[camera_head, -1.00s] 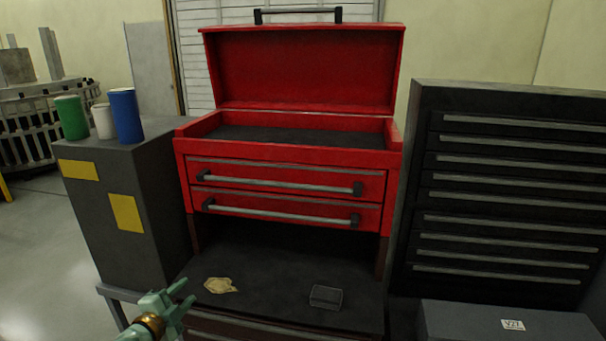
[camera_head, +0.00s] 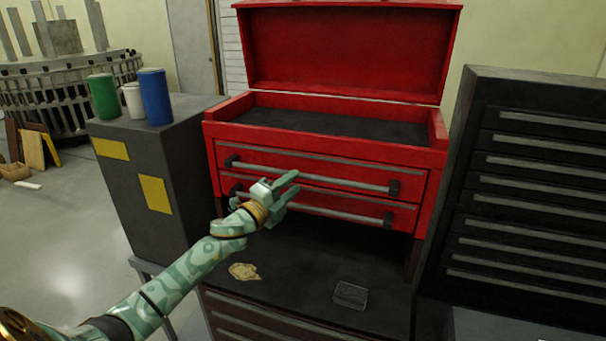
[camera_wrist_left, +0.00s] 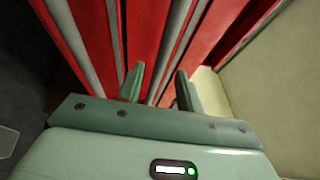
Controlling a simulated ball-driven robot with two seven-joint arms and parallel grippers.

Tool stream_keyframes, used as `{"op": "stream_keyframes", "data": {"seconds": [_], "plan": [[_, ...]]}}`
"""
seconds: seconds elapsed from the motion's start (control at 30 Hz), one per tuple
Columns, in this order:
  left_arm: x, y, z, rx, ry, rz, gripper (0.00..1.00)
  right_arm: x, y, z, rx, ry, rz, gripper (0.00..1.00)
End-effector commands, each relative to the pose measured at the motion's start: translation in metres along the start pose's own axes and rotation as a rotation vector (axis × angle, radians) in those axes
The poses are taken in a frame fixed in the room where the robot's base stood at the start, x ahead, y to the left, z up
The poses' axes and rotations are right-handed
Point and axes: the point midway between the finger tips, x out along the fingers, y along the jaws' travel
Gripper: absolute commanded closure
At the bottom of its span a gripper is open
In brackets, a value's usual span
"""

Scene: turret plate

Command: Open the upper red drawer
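The red tool chest (camera_head: 330,128) stands in the middle with its lid raised. Its upper red drawer (camera_head: 345,171) is closed and has a long grey bar handle (camera_head: 340,178) on black mounts. The lower red drawer (camera_head: 350,204) is closed below it, with a similar handle. My left gripper (camera_head: 292,186) is open and empty in front of the two drawers, near the middle of the upper handle. In the left wrist view, its two fingers (camera_wrist_left: 159,88) stand apart, pointing at the red drawer fronts. Contact with the handle cannot be told. My right gripper is not in view.
A grey cabinet (camera_head: 150,190) with several cans stands left. A black drawer cabinet (camera_head: 535,190) stands close on the right.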

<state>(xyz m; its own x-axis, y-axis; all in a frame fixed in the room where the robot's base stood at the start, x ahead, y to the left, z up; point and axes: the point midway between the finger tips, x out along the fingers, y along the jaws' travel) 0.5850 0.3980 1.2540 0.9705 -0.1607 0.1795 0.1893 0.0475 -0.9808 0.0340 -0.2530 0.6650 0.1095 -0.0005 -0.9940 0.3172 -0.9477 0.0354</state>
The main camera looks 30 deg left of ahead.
Motion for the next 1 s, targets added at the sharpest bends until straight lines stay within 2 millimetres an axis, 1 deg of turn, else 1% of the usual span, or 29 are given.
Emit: {"op": "stream_keyframes", "data": {"seconds": [0.03, 0.1, 0.23, 0.4, 0.6, 0.63, 0.73, 0.77, 1.0], "plan": [[0.012, -0.001, 0.001, -0.002, -0.002, -0.002, 0.64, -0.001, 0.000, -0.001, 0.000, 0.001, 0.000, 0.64], [0.024, -0.001, 0.000, -0.001, -0.001, -0.001, 0.64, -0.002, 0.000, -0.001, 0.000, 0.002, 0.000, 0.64], [0.040, 0.000, 0.000, -0.003, -0.001, -0.001, 0.64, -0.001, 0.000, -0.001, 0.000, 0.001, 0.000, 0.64], [0.047, 0.001, 0.000, -0.002, 0.000, 0.001, 0.64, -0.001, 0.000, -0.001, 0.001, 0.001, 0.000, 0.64], [0.047, 0.001, 0.000, -0.002, 0.000, 0.001, 0.64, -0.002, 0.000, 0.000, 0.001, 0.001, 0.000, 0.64], [0.047, 0.001, 0.000, -0.002, 0.000, 0.001, 0.67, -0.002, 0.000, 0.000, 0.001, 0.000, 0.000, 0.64], [0.047, 0.001, 0.000, -0.002, 0.000, 0.001, 0.95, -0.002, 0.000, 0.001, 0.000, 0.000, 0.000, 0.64], [0.047, 0.001, 0.000, -0.002, 0.000, 0.001, 1.00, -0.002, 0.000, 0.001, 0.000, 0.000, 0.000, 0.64], [0.047, 0.001, 0.000, -0.002, -0.001, 0.002, 1.00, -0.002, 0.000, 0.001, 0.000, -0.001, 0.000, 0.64]]}}
